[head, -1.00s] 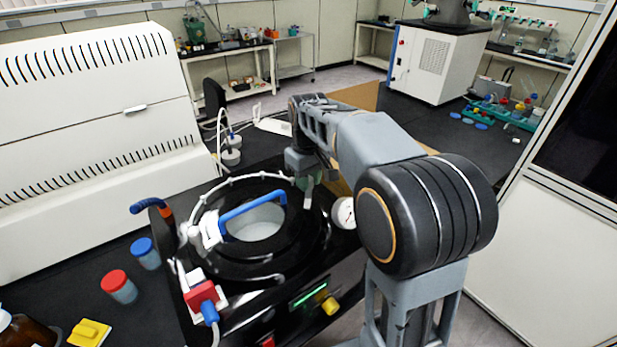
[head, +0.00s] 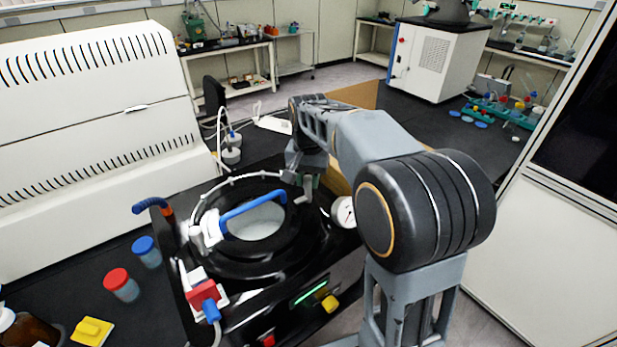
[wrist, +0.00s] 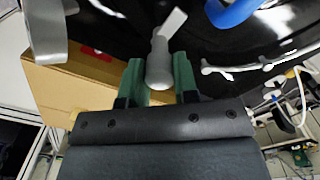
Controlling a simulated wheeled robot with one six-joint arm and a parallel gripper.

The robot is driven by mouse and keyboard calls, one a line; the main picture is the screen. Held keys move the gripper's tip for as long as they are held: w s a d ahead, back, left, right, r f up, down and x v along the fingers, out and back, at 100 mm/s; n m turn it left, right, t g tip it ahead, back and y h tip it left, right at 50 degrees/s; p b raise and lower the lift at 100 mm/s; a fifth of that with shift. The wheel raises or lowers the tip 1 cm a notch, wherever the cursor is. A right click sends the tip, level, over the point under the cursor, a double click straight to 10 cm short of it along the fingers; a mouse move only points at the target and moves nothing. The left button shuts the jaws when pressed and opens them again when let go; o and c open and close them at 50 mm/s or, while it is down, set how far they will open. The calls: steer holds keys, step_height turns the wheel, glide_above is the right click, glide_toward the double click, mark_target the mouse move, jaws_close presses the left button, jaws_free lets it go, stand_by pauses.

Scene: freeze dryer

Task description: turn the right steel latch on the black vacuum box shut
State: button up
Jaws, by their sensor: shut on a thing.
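The black vacuum box (head: 345,268) stands on the dark bench with its round lid on top. A blue handle (head: 252,206) crosses the lid; its end also shows at the top of the wrist view (wrist: 232,12). The right steel latch (wrist: 160,60) is a grey lever with a rounded knob and a flat tip. It stands between the green fingers of my gripper (wrist: 160,82), which is shut on it. In the head view my gripper (head: 308,182) is at the lid's right rim, partly hidden by my arm.
A white round gauge (head: 343,211) sits close to the right of my gripper. A cardboard box (wrist: 80,82) is beside the vacuum box. A red-and-white valve (head: 204,294) is at the front left, with red-capped (head: 119,284) and blue-capped (head: 146,251) jars nearby.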

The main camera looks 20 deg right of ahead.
steer(key=shift+m, duration=0.9)
steer(key=shift+r, duration=0.1)
steer(key=o, duration=0.9)
step_height(320, 180, up, 14)
steer(key=shift+f, duration=0.15)
stand_by(0.3)
steer(key=s+f+n+t, duration=0.1)
steer(key=s+f+n, duration=0.1)
steer(key=s+f, duration=0.3)
steer(key=s+f+n+t, duration=0.2)
steer(key=s+f+n, duration=0.1)
steer(key=s+f, duration=0.2)
steer(key=s+f+n+t, duration=0.1)
steer(key=s+f+n, duration=0.1)
steer(key=s+f, duration=0.2)
steer(key=shift+s+f+n+t, duration=0.15)
steer(key=shift+s+f+t, duration=0.05)
steer(key=shift+s, duration=0.6)
steer(key=shift+s+f+n+t, duration=0.15)
steer(key=shift+s+f+t, duration=0.05)
steer(key=shift+s, duration=0.6)
